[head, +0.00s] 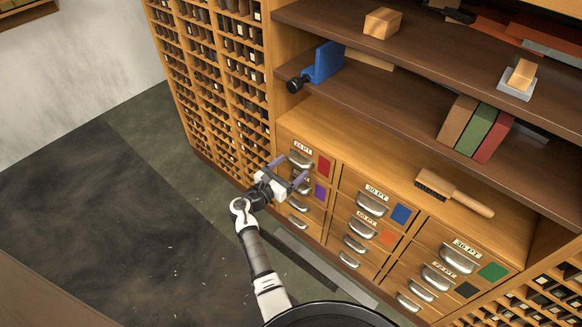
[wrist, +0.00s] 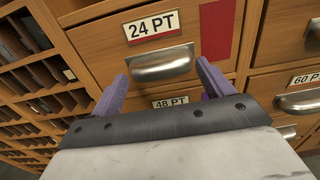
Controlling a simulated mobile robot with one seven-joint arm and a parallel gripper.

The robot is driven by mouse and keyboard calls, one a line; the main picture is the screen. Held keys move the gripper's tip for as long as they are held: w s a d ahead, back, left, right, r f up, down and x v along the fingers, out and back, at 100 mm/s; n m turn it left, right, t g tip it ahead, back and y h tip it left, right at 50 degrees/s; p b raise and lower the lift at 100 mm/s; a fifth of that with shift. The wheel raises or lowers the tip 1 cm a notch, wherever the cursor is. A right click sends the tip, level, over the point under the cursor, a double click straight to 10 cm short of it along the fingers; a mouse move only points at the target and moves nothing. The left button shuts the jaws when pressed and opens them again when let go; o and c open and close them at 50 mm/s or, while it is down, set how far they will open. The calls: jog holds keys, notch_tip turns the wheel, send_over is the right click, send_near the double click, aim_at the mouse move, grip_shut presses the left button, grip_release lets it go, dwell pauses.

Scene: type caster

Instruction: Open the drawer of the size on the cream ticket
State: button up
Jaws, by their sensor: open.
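My gripper (wrist: 160,92) is open and empty, its two purple fingers apart. In the wrist view it faces the drawer labelled 24 PT (wrist: 153,27), just below and in front of that drawer's metal cup handle (wrist: 162,64). In the head view my gripper (head: 287,172) is at the left column of drawers, by the top drawer with the red square (head: 324,166). The 48 PT drawer (wrist: 171,103) below is partly hidden by my gripper. Further drawers are labelled 30 PT (head: 376,192), 60 PT (head: 367,220), 36 PT (head: 466,246) and 72 PT (head: 444,268). I see no cream ticket.
A brush (head: 455,193) lies on the cabinet top. Books (head: 476,128), a blue object (head: 324,62) and a wooden block (head: 382,23) sit on shelves above. Pigeonholes (head: 218,70) stand left of the drawers. The floor (head: 100,210) at left is clear.

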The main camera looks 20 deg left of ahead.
jog(key=shift+w+d, duration=0.1)
jog(key=shift+w, duration=0.3)
jog(key=shift+c, duration=0.2)
jog(key=c, duration=1.2)
jog(key=p+v, duration=0.7)
jog(key=v, duration=2)
jog(key=shift+s+p, duration=0.3)
jog(key=shift+r, duration=0.1)
jog(key=o, duration=1.2)
jog(key=shift+o, duration=0.2)
